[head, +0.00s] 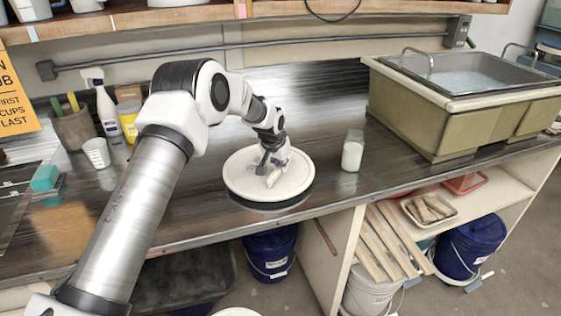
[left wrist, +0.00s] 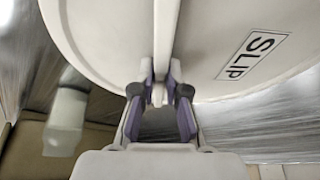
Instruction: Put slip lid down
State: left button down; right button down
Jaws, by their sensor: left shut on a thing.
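The slip lid (head: 245,180) is a round cream-white disc over the metal counter, near its front edge in the head view. In the left wrist view the lid (left wrist: 222,35) fills the upper part and bears a "SLIP" label. My left gripper (head: 272,172) is shut on the raised rib across the lid's top; its fingers (left wrist: 160,92) pinch the rib from both sides. A dark band shows below the lid's front rim; I cannot tell whether the lid touches the counter. My right gripper is not in view.
A large sink (head: 440,110) stands farther right. A spray bottle (head: 104,105), a small cup (head: 96,152) and a tool pot (head: 74,128) are at the left. Blue buckets (head: 270,255) stand below the counter.

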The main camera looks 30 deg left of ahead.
pick_arm(q)
jog(key=shift+f, duration=0.15)
jog(key=c, duration=1.2)
grip_release()
jog(key=b+v, duration=0.2)
jog(key=v, duration=1)
